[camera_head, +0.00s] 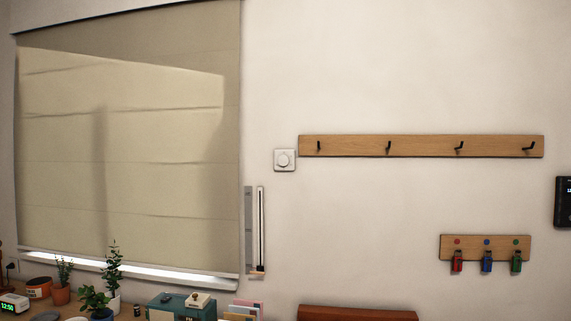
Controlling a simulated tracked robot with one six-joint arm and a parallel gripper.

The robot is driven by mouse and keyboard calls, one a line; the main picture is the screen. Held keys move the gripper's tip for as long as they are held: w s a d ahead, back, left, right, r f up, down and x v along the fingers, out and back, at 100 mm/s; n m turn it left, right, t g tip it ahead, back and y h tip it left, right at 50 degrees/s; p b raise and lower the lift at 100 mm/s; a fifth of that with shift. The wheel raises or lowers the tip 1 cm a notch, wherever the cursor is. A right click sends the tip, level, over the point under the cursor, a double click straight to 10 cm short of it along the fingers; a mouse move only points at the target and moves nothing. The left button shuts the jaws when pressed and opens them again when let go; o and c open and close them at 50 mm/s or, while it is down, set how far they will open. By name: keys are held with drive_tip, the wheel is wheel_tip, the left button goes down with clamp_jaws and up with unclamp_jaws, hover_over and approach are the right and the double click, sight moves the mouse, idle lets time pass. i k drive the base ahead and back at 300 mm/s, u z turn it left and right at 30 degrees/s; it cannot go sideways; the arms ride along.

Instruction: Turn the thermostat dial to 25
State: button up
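A small white square plate with a round white knob (284,160) is on the wall, between the window blind and the wooden hook rail. It looks like a dial, but any marks or numbers on it are too small to read. A dark device with a screen (564,201) is on the wall at the right edge, partly cut off; its display is not legible. My gripper is not in view.
A hook rail (420,146) and a key rack (485,247) hang on the wall. A blind (130,140) covers the window at left. A vertical slider (260,230) is beside it. Plants and a teal box (182,306) stand below. The wall between is bare.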

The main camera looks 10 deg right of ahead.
sight(284, 161)
drive_tip(key=k, duration=0.55)
drive_tip(key=u, duration=0.55)
drive_tip(key=i, duration=1.6)
drive_tip(key=z, duration=0.1)
